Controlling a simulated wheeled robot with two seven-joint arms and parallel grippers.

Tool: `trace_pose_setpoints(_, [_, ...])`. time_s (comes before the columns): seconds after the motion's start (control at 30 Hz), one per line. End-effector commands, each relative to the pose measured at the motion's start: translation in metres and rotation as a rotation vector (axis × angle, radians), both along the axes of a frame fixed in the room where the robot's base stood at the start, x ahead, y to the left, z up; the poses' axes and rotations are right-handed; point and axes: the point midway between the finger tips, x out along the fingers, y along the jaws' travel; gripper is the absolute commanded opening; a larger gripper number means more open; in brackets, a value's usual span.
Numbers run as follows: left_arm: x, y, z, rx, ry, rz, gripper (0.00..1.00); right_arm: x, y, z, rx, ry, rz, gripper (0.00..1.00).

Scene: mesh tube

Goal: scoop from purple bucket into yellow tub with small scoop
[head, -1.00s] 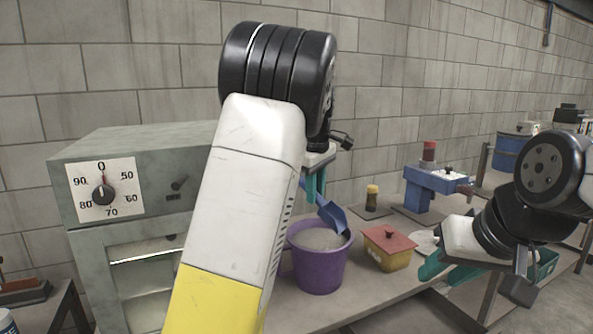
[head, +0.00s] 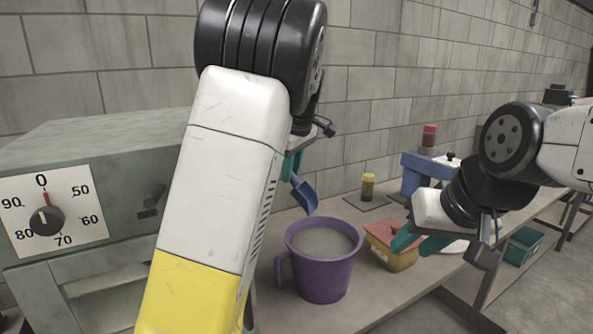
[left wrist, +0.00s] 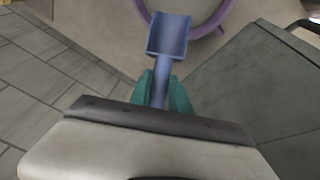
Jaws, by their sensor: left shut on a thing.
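My left gripper (head: 291,166) is shut on the handle of a small blue scoop (head: 304,194). The scoop hangs tilted, just above and left of the purple bucket (head: 322,276), which holds pale grey material. In the left wrist view, the scoop (left wrist: 169,38) points away from my left gripper (left wrist: 166,90), and I see no material in it. The bucket's rim (left wrist: 218,20) curves behind it. The yellow tub (head: 400,263) stands right of the bucket with a red lid on it. My right gripper (head: 420,242) is open beside the tub, partly covering it; contact is unclear.
A grey cabinet with a dial (head: 47,218) stands at the left. A white dish shows partly behind my right gripper. A green crate (head: 526,246) is further right.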

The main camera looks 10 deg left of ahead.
Motion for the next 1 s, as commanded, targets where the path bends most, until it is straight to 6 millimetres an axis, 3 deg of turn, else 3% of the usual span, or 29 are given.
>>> trace_pose_setpoints(0.27, [-0.005, -0.010, -0.020, 0.069, -0.025, -0.002, 0.00, 0.000, 0.000, 0.000, 0.000, 0.000, 0.000, 0.36])
trace_pose_setpoints(0.8, [-0.017, -0.036, -0.078, 0.279, -0.122, -0.004, 0.00, 0.000, 0.000, 0.000, 0.000, 0.000, 0.000, 0.36])
trace_pose_setpoints(1.0, [-0.017, -0.036, -0.101, 0.160, -0.071, 0.003, 0.00, 0.000, 0.000, 0.000, 0.000, 0.001, 0.000, 0.36])
